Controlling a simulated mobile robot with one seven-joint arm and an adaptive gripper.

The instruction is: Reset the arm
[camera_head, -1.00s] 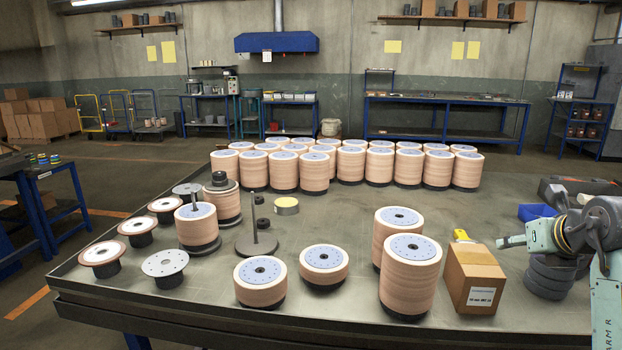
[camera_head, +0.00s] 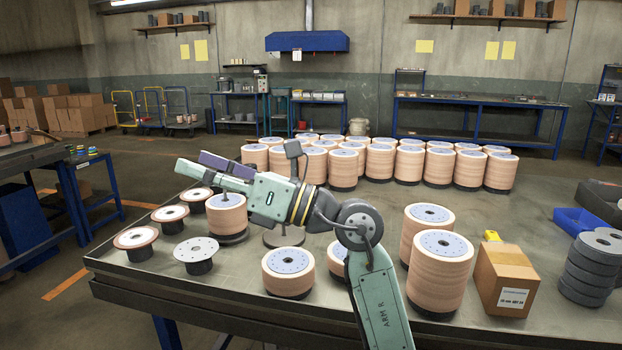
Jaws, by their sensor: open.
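My gripper (camera_head: 190,162) is at the end of my pale green arm and points left above the left part of the table. Its two fingers look apart, with nothing visible between them. Below it are a tall stack of flap discs (camera_head: 227,217) on a dark base and several flanged spools, one with a pale perforated top (camera_head: 196,250). My arm partly hides a spindle stand (camera_head: 284,237) and a short disc stack (camera_head: 337,262).
Rows of disc stacks (camera_head: 410,165) fill the table's far side. Tall stacks (camera_head: 440,275), a cardboard box (camera_head: 505,280), dark grey discs (camera_head: 588,275) and a blue bin (camera_head: 578,222) stand right of my arm. Bare tabletop (camera_head: 545,200) shows at the right.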

